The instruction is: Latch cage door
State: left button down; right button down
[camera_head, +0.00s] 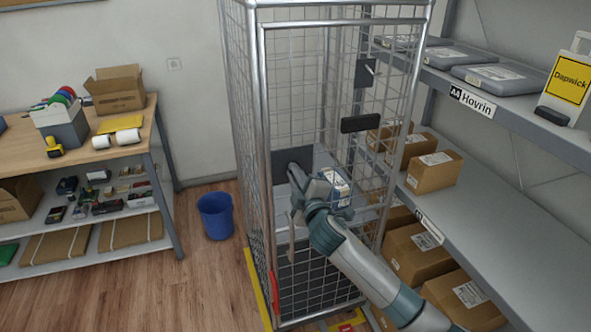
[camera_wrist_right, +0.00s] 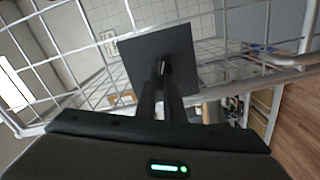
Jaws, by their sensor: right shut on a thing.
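The wire-mesh cage (camera_head: 259,90) stands upright in the middle of the head view, with a grey tubular frame. A dark square plate (camera_head: 281,161) is on its left part, and it also shows in the wrist view (camera_wrist_right: 185,48). My right gripper (camera_head: 297,178) is at this plate. In the wrist view its fingers (camera_wrist_right: 163,72) are shut on a small latch part against the plate, mostly hidden by the fingers. A second dark plate (camera_head: 364,73) with a pale pin and a dark bar handle (camera_head: 360,123) are further right. I cannot tell whether the door is fully closed. My left gripper is out of view.
A white and blue box (camera_head: 337,186) is inside the cage behind my right gripper. Shelves (camera_head: 520,180) with brown parcels stand close on the right. A blue bin (camera_head: 216,216) and a workbench (camera_head: 85,155) are at the left, with free wooden floor before them.

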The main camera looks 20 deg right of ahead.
jog(key=shift+f+n+p, duration=0.15)
jog(key=shift+n+p, duration=0.25)
jog(key=shift+n, duration=0.75)
jog(key=shift+f+n+p, duration=0.1)
jog(key=shift+n+p, duration=0.3)
jog(key=shift+n, duration=0.75)
jog(key=c, duration=1.9)
grip_release()
jog(key=shift+o, duration=0.2)
jog(key=s+b, duration=0.5)
jog(key=s, duration=1.2)
jog(key=shift+s+d, duration=0.2)
jog(key=shift+d, duration=0.05)
jog(key=shift+f, duration=0.1)
